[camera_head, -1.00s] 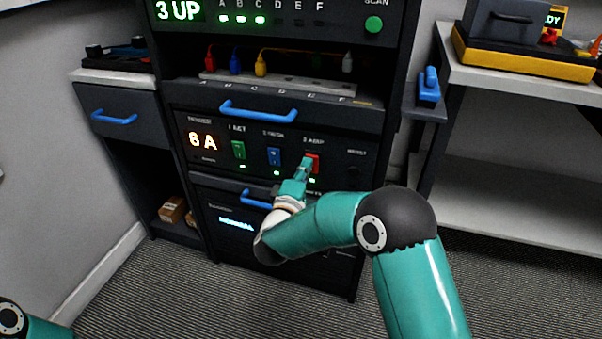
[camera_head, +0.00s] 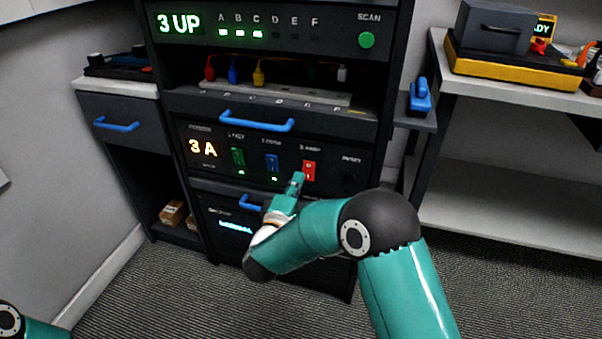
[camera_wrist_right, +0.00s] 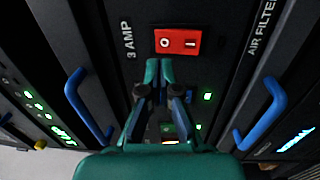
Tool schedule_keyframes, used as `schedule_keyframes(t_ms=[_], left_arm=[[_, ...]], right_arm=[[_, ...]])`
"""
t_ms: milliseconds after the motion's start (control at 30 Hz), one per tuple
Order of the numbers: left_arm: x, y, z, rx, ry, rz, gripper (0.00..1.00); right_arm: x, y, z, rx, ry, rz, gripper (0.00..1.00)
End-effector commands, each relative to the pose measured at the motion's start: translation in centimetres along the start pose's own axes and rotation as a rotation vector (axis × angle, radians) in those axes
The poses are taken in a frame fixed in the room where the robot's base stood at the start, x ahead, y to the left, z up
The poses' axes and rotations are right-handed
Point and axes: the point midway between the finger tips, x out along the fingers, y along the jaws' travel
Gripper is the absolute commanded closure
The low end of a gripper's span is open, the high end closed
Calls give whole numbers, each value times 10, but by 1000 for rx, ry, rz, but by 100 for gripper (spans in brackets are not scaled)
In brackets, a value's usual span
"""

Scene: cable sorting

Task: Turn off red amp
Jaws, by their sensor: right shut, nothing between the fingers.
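The red switch (camera_head: 309,171) is on the power panel (camera_head: 330,178), right of a blue switch (camera_head: 272,163) and a green switch (camera_head: 237,157). In the wrist view the red switch (camera_wrist_right: 178,41) carries O and I marks beside a "3 AMP" label. No lit lamp shows by it, while lamps by the other two glow green. The panel display (camera_head: 202,148) reads 3 A. My right gripper (camera_head: 297,179) is shut and empty, its tips just below and left of the red switch; they also show in the wrist view (camera_wrist_right: 160,70). My left gripper is out of view.
A blue drawer handle (camera_head: 256,120) sticks out above the panel, and another blue handle (camera_head: 250,202) sits below. Coloured plugs stand in a power strip (camera_head: 290,92) higher up. A white shelf (camera_head: 510,92) stands at right, a drawer cabinet (camera_head: 120,135) at left.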

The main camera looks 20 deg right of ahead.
Motion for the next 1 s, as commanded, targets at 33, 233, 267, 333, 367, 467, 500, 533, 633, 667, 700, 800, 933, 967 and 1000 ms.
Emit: schedule_keyframes(t_ms=[33, 233, 267, 333, 367, 467, 500, 533, 633, 667, 700, 800, 933, 967, 1000], left_arm=[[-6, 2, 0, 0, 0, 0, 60], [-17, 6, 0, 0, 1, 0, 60], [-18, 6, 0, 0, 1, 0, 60], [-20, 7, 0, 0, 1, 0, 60], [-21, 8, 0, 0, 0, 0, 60], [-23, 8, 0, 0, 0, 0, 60], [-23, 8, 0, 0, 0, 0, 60], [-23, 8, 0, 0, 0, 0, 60], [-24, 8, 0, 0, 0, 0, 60], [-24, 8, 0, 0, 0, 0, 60], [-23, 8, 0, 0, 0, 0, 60], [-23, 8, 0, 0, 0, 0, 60], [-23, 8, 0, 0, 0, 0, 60], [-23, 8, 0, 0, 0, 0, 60], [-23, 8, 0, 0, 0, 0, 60]], right_arm=[[-12, 6, -1, -2, 4, -1, 100], [-55, 15, -1, -2, 5, 0, 100], [-61, 16, -1, -1, 5, 0, 100], [-73, 18, -1, -2, 5, 1, 100], [-77, 18, -1, -1, 4, 0, 100], [-88, 20, -1, -1, 3, 0, 100], [-91, 20, -1, -1, 3, 0, 100], [-92, 20, -1, -1, 3, 0, 100], [-95, 20, -1, 0, 3, 0, 100], [-96, 20, -1, 1, 3, 0, 100], [-96, 20, -2, 1, 4, 0, 100], [-96, 20, -2, 1, 3, 0, 100], [-96, 20, -2, 1, 3, 0, 100], [-96, 20, -2, 1, 3, 0, 100], [-96, 20, -2, 1, 3, 0, 100]])
